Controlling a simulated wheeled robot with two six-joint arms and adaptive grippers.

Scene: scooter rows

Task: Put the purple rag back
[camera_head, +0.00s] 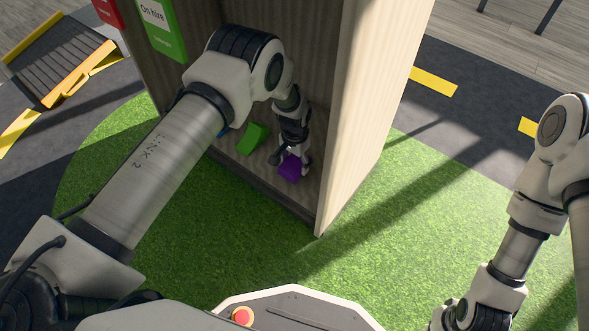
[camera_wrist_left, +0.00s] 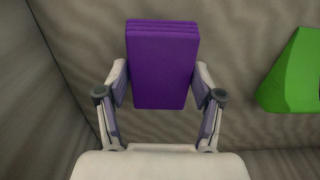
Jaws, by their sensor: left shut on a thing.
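The purple rag (camera_head: 291,167) is a folded block inside the wooden cabinet, low near its floor. My left gripper (camera_head: 293,153) reaches into the cabinet and is shut on the rag. In the left wrist view the rag (camera_wrist_left: 162,65) sits between the two fingers of the left gripper (camera_wrist_left: 161,90), one on each side. I cannot tell whether the rag touches the cabinet floor. My right arm shows at the right of the head view, but its gripper is out of the picture.
A green rag (camera_head: 253,138) lies left of the purple one in the cabinet (camera_head: 352,120); it also shows in the wrist view (camera_wrist_left: 294,75). The cabinet's side wall stands close on the right. A green sign (camera_head: 160,28) hangs outside. Grass lies in front, with a yellow-edged ramp (camera_head: 62,60) at far left.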

